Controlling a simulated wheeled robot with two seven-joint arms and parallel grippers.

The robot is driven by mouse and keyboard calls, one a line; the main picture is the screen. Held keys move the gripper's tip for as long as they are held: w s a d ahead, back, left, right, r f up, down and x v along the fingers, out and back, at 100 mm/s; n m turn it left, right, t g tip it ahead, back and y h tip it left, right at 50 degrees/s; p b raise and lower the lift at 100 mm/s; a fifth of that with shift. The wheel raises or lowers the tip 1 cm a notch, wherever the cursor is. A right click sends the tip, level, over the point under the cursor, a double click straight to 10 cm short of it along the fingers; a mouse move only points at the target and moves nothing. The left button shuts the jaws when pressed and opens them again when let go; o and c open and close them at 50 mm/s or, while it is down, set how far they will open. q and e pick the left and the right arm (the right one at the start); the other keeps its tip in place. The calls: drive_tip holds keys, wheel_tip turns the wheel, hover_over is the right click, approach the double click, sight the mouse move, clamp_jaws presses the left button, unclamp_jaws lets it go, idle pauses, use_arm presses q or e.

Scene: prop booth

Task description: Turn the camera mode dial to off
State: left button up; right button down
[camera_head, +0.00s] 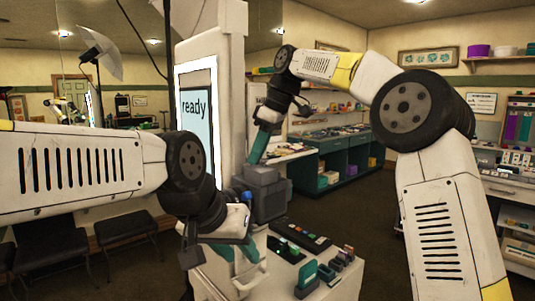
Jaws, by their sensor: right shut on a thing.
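A dark grey boxy camera (268,203) is mounted at the front of the white booth column, in the middle of the head view. My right gripper (256,158) comes down from above onto the top of the camera. Its teal fingers are shut on a small part there, which looks like the mode dial; the fingers hide it, and its setting cannot be read. My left gripper (237,254) is lower, below and left of the camera. Its teal fingers are apart, and I see nothing held between them. My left wrist hides part of the camera's left side.
A lit screen (196,108) on the column reads "ready". Below right, a white counter holds a dark strip (300,239) and small coloured items, including a green one (307,275). Dark chairs (124,228) stand at left. Teal shelving (335,160) and open floor lie behind.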

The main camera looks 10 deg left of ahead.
drive_tip(key=shift+w+n+g, duration=0.15)
drive_tip(key=shift+n+g, duration=0.25)
drive_tip(key=shift+n, duration=0.9)
drive_tip(key=c, duration=1.2)
unclamp_jaws()
drive_tip(key=shift+c, duration=0.2)
